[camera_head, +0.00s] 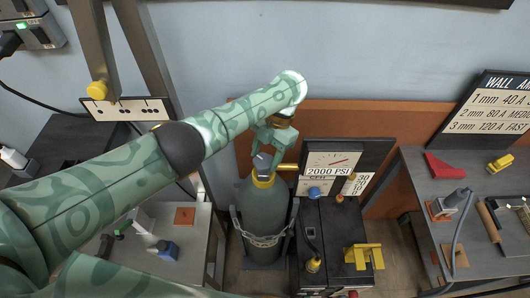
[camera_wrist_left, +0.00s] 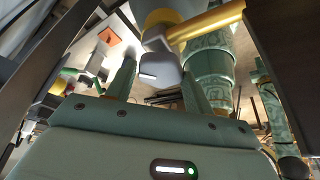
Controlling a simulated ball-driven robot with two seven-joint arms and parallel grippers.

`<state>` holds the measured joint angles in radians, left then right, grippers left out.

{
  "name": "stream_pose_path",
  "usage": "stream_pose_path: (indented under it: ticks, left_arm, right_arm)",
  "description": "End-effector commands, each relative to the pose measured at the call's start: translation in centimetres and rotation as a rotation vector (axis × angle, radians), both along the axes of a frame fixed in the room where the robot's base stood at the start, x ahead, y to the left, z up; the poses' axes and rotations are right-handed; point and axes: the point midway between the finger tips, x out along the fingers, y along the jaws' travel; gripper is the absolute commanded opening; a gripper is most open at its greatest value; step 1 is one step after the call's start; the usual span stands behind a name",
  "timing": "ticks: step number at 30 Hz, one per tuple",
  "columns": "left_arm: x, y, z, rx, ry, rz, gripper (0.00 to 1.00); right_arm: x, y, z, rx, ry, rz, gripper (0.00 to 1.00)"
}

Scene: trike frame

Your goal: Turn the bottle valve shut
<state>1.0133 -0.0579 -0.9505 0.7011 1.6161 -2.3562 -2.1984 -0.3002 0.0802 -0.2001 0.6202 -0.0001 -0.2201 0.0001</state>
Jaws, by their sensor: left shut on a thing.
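The grey gas bottle (camera_head: 264,215) stands upright, with a yellow collar (camera_head: 263,180) at its neck. The grey valve knob (camera_head: 262,162) sits on top of it. My left gripper (camera_head: 262,150) reaches down over the knob and is shut on it. In the left wrist view, the grey knob (camera_wrist_left: 160,72) with a short white mark lies between the two green fingers of my left gripper (camera_wrist_left: 160,85). A yellow pipe (camera_wrist_left: 207,22) leads off beside it. In the head view, my arm and gripper hide part of the knob. My right gripper is not in view.
A chain (camera_head: 262,240) crosses the bottle's front. A black machine (camera_head: 330,240) stands close right of the bottle. Benches stand at left (camera_head: 185,243) and right (camera_head: 430,185). The wall is behind.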

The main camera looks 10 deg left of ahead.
Motion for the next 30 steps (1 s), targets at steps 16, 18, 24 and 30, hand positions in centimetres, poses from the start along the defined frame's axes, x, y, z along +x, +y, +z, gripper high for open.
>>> stream_pose_path:
  ticks: [16, 18, 24, 30]
  left_arm:
    - [-0.2, -0.3, 0.2, -0.001, -0.003, -0.437, 0.29]
    - [-0.3, -0.4, 0.1, -0.002, -0.002, -0.472, 0.29]
    - [-0.3, -0.4, 0.1, -0.001, -0.003, -0.538, 0.29]
    - [-0.3, -0.4, 0.1, -0.001, -0.003, -0.564, 0.29]
  right_arm:
    - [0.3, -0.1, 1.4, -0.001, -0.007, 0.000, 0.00]
    - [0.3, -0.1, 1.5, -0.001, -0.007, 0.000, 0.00]
    - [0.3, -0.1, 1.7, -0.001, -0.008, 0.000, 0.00]
    - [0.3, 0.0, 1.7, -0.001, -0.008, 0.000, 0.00]
